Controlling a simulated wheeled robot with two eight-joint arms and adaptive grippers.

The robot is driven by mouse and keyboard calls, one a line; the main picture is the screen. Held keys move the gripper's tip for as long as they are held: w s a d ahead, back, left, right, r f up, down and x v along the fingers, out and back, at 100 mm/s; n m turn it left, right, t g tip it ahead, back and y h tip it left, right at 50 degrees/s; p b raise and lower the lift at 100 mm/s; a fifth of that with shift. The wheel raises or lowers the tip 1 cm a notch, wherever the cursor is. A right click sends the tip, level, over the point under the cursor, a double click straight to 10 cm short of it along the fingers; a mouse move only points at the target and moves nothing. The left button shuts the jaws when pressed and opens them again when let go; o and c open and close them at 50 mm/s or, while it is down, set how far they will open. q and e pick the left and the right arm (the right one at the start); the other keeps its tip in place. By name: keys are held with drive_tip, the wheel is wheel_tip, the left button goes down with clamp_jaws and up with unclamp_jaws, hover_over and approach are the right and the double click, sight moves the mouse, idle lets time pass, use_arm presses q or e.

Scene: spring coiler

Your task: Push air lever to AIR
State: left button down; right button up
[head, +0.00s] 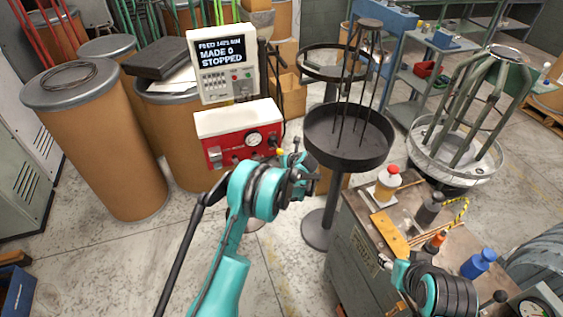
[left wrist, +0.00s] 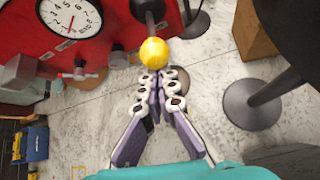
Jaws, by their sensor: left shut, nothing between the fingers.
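The air lever's yellow ball knob (left wrist: 154,53) shows in the left wrist view, on a short dark stem at the edge of the red panel box (left wrist: 60,70). In the head view the red box (head: 219,123) carries a round gauge (head: 253,140), and the yellow knob (head: 280,151) is a small spot at its right side. My left gripper (left wrist: 161,76) is shut and empty, its tips just below the knob in the picture; I cannot tell whether they touch it. In the head view the left gripper (head: 302,163) is right of the box. The AIR marking is not readable.
A display (head: 222,65) reading STOPPED stands above the red box. A round black tray stand (head: 348,155) is close to the right of my left gripper. A bench (head: 360,215) with bottles is at the right, near my right arm (head: 440,293). Drums stand at left.

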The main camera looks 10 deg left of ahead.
use_arm(q)
drive_tip(key=shift+w+a+r, duration=0.1)
drive_tip(key=shift+w+r, duration=0.05)
drive_tip(key=shift+r, duration=0.4)
drive_tip(key=shift+w+a+r, duration=0.1)
drive_tip(key=shift+r, duration=0.45)
use_arm(e)
drive_tip(key=shift+w+r, duration=0.1)
drive_tip(key=shift+r, duration=0.1)
use_arm(q)
drive_tip(key=shift+w+r, duration=0.1)
wheel_tip(320, 180, down, 4)
drive_tip(key=s+d+b, duration=0.1)
drive_tip(key=s+b, duration=0.2)
drive_tip(key=s+d+r+p, duration=0.3)
drive_tip(key=s+r, duration=0.1)
drive_tip(key=r, duration=0.3)
drive_tip(key=shift+s+d+r+p, duration=0.25)
drive_tip(key=shift+d+r+p, duration=0.1)
use_arm(e)
drive_tip(key=shift+s+a+r, duration=0.2)
drive_tip(key=shift+s+a, duration=0.35)
drive_tip(key=shift+s, duration=0.15)
